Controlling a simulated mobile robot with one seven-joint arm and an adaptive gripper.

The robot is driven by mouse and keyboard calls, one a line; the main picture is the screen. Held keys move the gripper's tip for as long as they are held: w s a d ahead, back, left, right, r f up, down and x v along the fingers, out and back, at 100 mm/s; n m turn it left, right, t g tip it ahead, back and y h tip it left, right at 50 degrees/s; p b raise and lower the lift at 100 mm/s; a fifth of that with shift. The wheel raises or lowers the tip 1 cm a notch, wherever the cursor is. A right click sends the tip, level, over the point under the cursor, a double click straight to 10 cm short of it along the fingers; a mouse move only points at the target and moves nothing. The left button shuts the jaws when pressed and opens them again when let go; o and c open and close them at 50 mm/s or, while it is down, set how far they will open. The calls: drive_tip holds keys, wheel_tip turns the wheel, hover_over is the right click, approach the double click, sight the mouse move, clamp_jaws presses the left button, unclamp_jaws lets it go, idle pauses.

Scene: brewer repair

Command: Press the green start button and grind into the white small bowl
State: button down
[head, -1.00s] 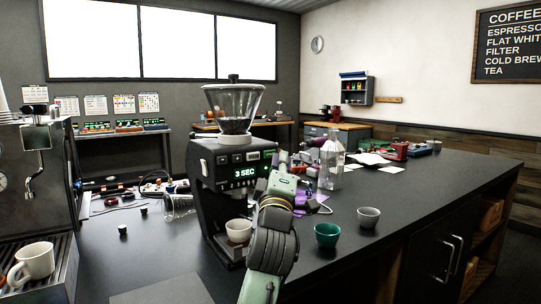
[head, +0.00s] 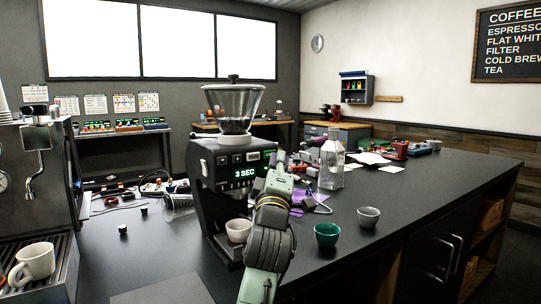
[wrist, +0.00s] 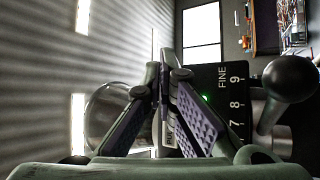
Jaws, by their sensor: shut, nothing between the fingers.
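The black grinder (head: 222,190) stands on the counter with a clear hopper (head: 235,105) on top. Its display (head: 244,173) reads 3 SEC. The white small bowl (head: 238,231) is upright under the grinder's front, partly hidden by my arm. My gripper (wrist: 160,85) is shut and empty. In the head view it is close to the right side of the grinder's front panel, its fingertips hard to make out. In the wrist view a small green light (wrist: 204,97) shows beside the fingers; I cannot tell if it is the start button, or whether the fingers touch anything.
A teal bowl (head: 327,235) and a grey bowl (head: 368,217) stand to the right of my arm. A clear bottle (head: 331,163) stands behind it. An espresso machine with a white mug (head: 35,262) is at the left.

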drive_tip(key=shift+w+a, duration=0.2)
drive_tip(key=shift+w, duration=0.05)
idle(0.6)
drive_tip(key=shift+s+d, duration=0.45)
drive_tip(key=shift+s, duration=0.2)
drive_tip(key=shift+s, duration=0.1)
drive_tip(key=s+d, duration=0.1)
drive_tip(key=s, duration=0.1)
drive_tip(key=s+d, duration=0.2)
idle(0.7)
